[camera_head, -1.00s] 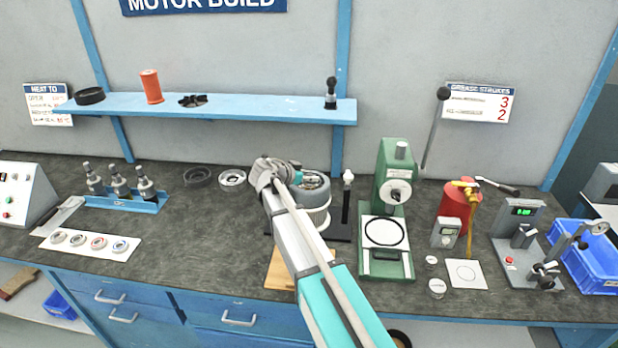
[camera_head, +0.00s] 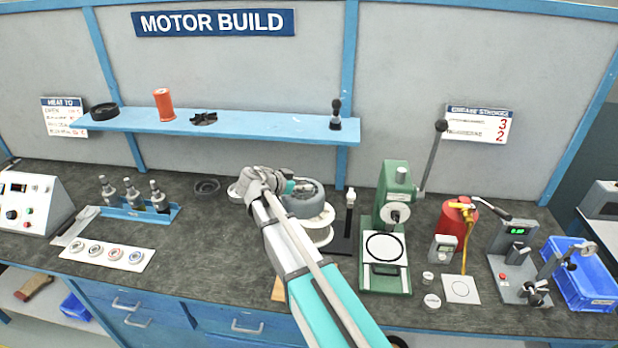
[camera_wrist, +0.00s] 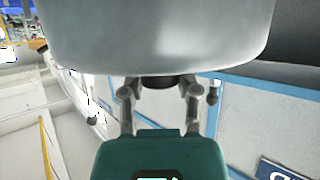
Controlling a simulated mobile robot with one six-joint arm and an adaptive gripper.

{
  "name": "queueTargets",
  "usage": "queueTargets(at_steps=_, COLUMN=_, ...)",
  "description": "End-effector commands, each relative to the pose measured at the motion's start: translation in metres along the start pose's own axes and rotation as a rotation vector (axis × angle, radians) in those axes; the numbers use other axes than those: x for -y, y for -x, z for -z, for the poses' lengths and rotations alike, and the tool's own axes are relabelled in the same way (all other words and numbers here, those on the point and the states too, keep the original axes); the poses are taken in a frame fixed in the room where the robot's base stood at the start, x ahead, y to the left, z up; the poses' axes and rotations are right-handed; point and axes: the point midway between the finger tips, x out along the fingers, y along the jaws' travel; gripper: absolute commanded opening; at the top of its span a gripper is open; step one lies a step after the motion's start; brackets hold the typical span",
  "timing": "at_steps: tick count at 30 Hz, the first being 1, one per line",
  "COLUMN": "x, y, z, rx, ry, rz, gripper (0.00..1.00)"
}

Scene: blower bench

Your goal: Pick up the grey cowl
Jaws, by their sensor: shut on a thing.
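The grey cowl (camera_head: 303,203) is a rounded grey shell at the end of my arm in the head view, above a pale round body (camera_head: 318,232) on the bench. In the wrist view the cowl (camera_wrist: 160,35) fills the top of the picture as a broad, smooth pale-grey surface. My gripper (camera_wrist: 162,92) is shut on the cowl, with a finger on each side of a dark part at its near edge. My gripper (camera_head: 292,187) partly hides the cowl in the head view. I cannot tell how far the cowl is from the body below.
A green press (camera_head: 390,225) and a black stand (camera_head: 345,225) are close on the right. A dark ring (camera_head: 207,187) lies to the left. A blue shelf (camera_head: 250,122) hangs behind. The bench front left of my arm (camera_head: 200,260) is clear.

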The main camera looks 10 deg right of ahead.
Motion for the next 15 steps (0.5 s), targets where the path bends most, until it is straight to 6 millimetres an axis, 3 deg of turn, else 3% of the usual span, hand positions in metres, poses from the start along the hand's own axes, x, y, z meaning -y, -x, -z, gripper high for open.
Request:
queueTargets(at_steps=1, x=-0.006, y=0.013, z=0.003, rx=-0.001, ry=0.002, rz=0.001, gripper=0.00)
queueTargets(at_steps=6, x=-0.017, y=0.039, z=0.003, rx=-0.001, ry=0.000, rz=0.001, gripper=0.00)
queueTargets(at_steps=15, x=-0.024, y=0.060, z=0.001, rx=-0.001, ry=0.000, rz=-0.001, gripper=0.00)
